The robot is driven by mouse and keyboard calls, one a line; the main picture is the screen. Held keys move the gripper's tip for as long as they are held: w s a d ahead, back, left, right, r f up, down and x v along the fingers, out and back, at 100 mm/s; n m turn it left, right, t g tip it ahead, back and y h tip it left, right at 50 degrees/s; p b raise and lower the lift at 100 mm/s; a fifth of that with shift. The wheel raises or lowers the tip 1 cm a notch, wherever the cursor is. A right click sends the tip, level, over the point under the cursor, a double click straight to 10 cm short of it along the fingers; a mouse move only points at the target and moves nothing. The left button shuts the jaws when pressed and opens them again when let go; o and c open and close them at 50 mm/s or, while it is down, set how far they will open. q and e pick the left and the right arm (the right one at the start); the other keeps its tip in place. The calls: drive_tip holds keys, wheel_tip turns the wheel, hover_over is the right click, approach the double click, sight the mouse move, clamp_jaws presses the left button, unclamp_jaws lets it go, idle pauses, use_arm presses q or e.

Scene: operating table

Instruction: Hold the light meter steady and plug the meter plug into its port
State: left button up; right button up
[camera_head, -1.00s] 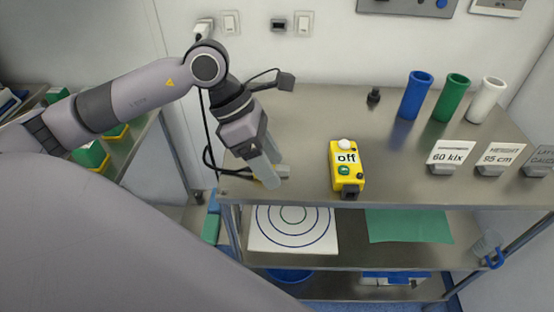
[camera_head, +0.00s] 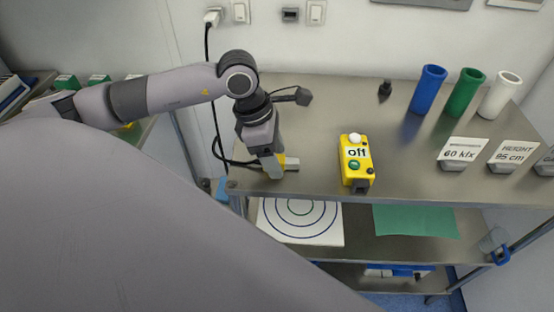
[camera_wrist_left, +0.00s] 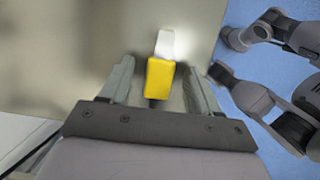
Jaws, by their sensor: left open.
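The light meter (camera_head: 356,165) is a yellow box with an "off" display, a white dome and a green button. It stands near the table's front edge, with a dark block at its front end. The meter plug (camera_head: 292,163) lies left of it near the same edge; its cable trails left. In the left wrist view the plug (camera_wrist_left: 161,75) shows a yellow body and pale tip. My left gripper (camera_head: 274,171) is open over the plug, hiding part of it in the head view. In the wrist view its fingers (camera_wrist_left: 158,82) stand either side of the yellow body, with gaps. My right gripper is out of view.
The steel table (camera_head: 320,110) is clear between plug and meter. Blue (camera_head: 428,90), green (camera_head: 465,93) and white (camera_head: 499,96) tubes stand at the back right, with label stands (camera_head: 462,153) in front. A small black object (camera_head: 385,90) stands at the back.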

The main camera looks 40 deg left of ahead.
use_arm(q)
drive_tip(key=c, duration=1.1)
clamp_jaws()
drive_tip(key=shift+r, duration=0.15)
